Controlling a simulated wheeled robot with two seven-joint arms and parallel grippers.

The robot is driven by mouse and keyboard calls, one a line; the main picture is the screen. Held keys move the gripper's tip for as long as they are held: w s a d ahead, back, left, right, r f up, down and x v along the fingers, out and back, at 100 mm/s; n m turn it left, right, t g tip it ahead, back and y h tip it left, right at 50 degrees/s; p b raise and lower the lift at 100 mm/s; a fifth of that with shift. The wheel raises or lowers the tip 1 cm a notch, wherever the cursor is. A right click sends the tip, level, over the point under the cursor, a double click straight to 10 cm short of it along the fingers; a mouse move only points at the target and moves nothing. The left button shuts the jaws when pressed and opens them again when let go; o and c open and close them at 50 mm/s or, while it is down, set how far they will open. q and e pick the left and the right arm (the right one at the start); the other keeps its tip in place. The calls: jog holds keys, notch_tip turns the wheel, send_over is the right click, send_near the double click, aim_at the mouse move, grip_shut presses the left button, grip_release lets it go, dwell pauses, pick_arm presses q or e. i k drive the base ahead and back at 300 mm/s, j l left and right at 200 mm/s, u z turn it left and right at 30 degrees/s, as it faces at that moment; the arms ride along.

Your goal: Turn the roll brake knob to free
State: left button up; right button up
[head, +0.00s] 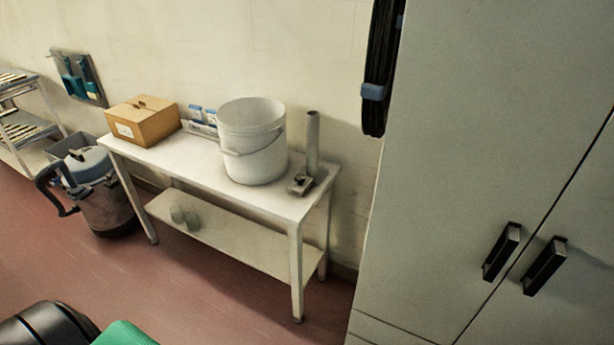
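I see no roll brake knob in the head view. Neither of my grippers can be made out in the head view.
A white table (270,206) against the wall bears a cardboard box (142,122), a white bucket (253,150) and a grey upright tube on a base (312,145). A grey cabinet (470,130) with black handles fills the right. A vacuum-like canister (105,200) stands left on red floor (215,300).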

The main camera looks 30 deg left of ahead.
aim_at(301, 178)
jog(key=j, duration=1.35)
jog(key=k+u, duration=0.05)
jog(key=k, duration=0.05)
